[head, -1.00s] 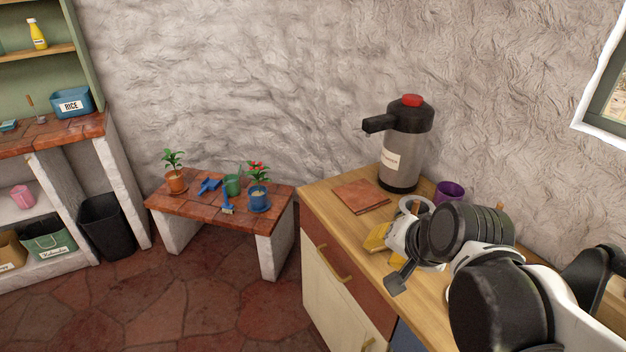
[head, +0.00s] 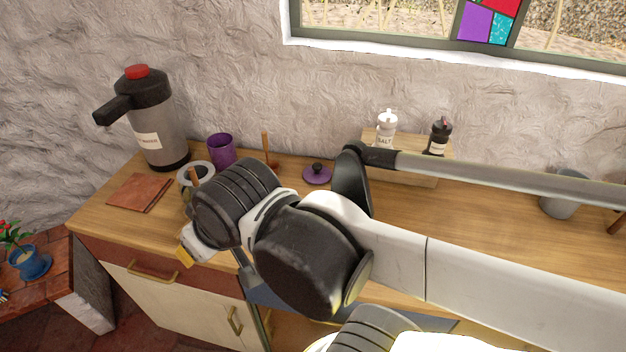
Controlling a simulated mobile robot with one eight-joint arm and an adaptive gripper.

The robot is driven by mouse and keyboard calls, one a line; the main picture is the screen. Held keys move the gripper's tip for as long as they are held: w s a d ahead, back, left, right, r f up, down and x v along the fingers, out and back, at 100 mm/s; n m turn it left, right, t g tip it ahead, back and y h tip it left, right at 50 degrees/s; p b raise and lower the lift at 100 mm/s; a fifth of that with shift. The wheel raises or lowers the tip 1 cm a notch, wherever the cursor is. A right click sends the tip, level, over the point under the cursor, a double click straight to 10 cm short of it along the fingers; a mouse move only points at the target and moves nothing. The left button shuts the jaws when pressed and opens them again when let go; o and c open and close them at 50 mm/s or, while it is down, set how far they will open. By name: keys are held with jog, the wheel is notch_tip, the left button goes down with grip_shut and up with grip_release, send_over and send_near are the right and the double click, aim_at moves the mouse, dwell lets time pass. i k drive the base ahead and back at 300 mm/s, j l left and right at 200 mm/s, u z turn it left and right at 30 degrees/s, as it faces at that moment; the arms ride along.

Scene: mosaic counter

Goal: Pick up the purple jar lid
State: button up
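The purple jar lid (head: 317,174) is a flat disc with a dark knob. It lies on the wooden counter towards the wall, right of a small upright wooden handle. A purple jar (head: 221,150) stands to its left, next to the large dispenser. My gripper (head: 247,272) shows only in part, low at the counter's front edge, to the left of and nearer than the lid. My own arm links hide most of it, so its opening cannot be seen. The lid is apart from my arm.
A grey dispenser (head: 158,125) and a terracotta tile (head: 139,193) are at the counter's left end. A grey mug (head: 196,176) stands near my wrist. Salt (head: 386,130) and pepper (head: 438,137) shakers stand on a wooden stand behind my arm. A grey cup (head: 564,195) is at the right.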

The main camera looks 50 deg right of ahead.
aim_at(316, 173)
jog(key=z, duration=1.55)
